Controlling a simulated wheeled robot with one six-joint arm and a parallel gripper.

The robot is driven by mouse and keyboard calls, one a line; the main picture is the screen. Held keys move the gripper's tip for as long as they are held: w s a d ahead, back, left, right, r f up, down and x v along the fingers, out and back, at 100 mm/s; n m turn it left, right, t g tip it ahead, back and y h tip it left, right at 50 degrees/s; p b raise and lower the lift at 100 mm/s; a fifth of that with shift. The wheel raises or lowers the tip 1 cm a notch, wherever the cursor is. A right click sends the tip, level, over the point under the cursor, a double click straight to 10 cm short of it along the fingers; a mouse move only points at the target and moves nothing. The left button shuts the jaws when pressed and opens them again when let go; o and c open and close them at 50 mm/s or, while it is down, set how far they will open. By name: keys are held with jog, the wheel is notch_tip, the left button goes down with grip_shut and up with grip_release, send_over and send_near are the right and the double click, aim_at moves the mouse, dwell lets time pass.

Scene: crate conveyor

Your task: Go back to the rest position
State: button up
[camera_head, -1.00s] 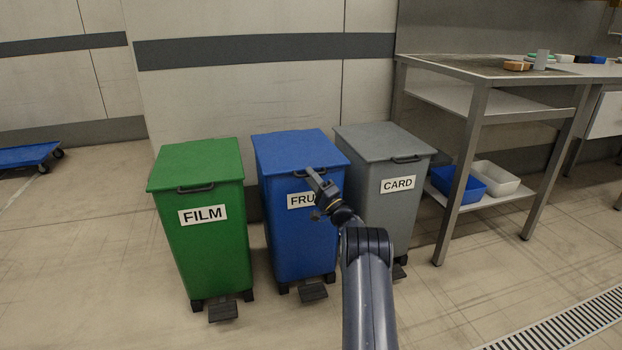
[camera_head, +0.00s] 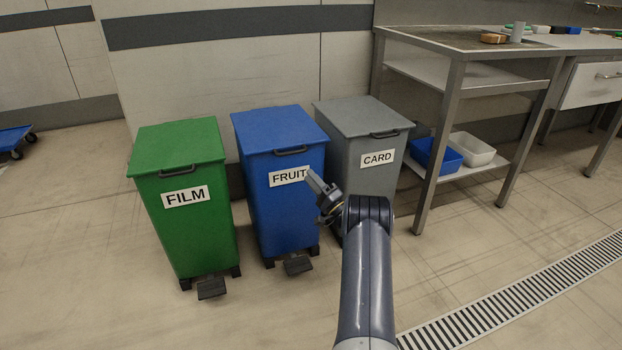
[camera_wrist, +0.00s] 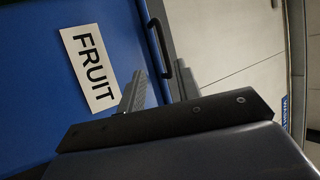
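My gripper (camera_head: 316,184) is in front of the blue bin labelled FRUIT (camera_head: 270,210) in the head view, overlapping the right end of its label. In the wrist view the two fingers of my gripper (camera_wrist: 160,85) stand apart, with nothing held between them. The wrist view also shows the blue bin (camera_wrist: 35,85), its FRUIT label turned sideways, and its dark handle. Contact with the bin cannot be told from these views. The bin's lid is shut.
A green FILM bin (camera_head: 192,230) stands left of the blue one, a grey CARD bin (camera_head: 375,185) right of it, both shut. A metal table (camera_head: 450,130) stands further right, with a blue tub (camera_head: 437,155) and white tub (camera_head: 472,150) on its low shelf. Floor at front left is clear.

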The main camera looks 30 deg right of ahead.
aim_at(291, 153)
jog(key=b+x, duration=0.3)
jog(key=x, duration=0.8)
jog(key=shift+r, duration=0.15)
jog(key=shift+r, duration=0.15)
